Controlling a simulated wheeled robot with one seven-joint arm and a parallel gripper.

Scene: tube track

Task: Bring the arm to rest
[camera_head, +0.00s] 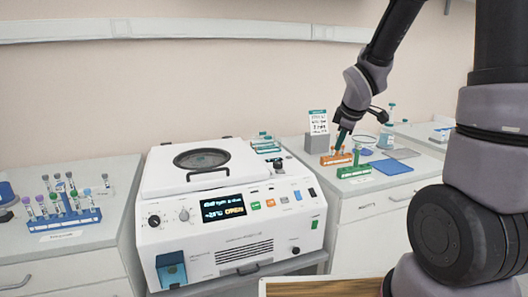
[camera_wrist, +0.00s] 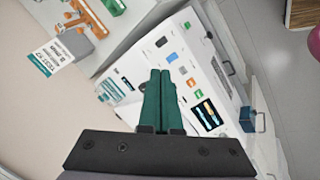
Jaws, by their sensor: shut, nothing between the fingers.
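My gripper (camera_head: 341,142) hangs from my arm at the right of the head view, pointing down. In that view its tips overlap the area just above the orange tube rack (camera_head: 334,160). In the wrist view the green fingers of my gripper (camera_wrist: 160,76) are together, with nothing between them. There they lie across the picture of the white centrifuge (camera_wrist: 185,75), while the orange rack (camera_wrist: 90,14) is at the upper left, away from the tips. The exact height of the tips over the surfaces cannot be told.
The centrifuge (camera_head: 240,222) stands in the middle, its lid closed-looking and its display lit. A green rack (camera_head: 355,172), a sign block (camera_head: 317,142) and a blue pad (camera_head: 391,166) are on the right counter. A blue rack with several tubes (camera_head: 62,218) is at left.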

